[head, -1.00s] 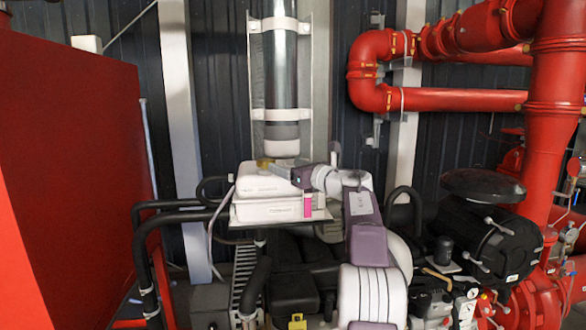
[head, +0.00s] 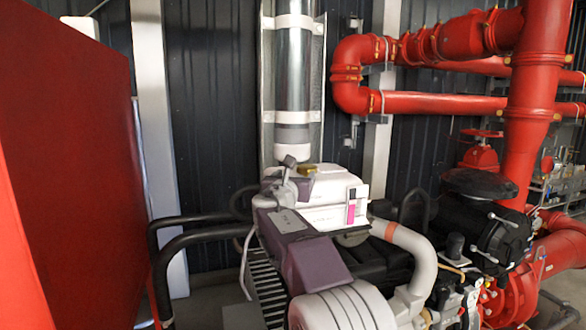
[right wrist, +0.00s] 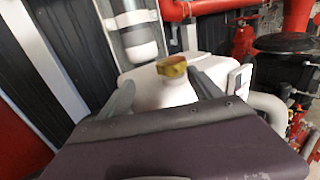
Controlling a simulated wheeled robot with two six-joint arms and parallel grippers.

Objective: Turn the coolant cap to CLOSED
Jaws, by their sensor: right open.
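The coolant cap is a yellow-brass cap (head: 307,168) on top of the white tank (head: 325,188). My right gripper (head: 290,170) is open, at the left side of the cap in the head view. I cannot tell whether a finger touches. Cap markings are too small to read. My left gripper is not in view.
A tall grey cylinder (head: 293,80) hangs above and behind the tank. A large red panel (head: 70,150) fills the left. Black hoses (head: 195,238), red pipes (head: 430,102) and a black round unit (head: 497,235) surround it.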

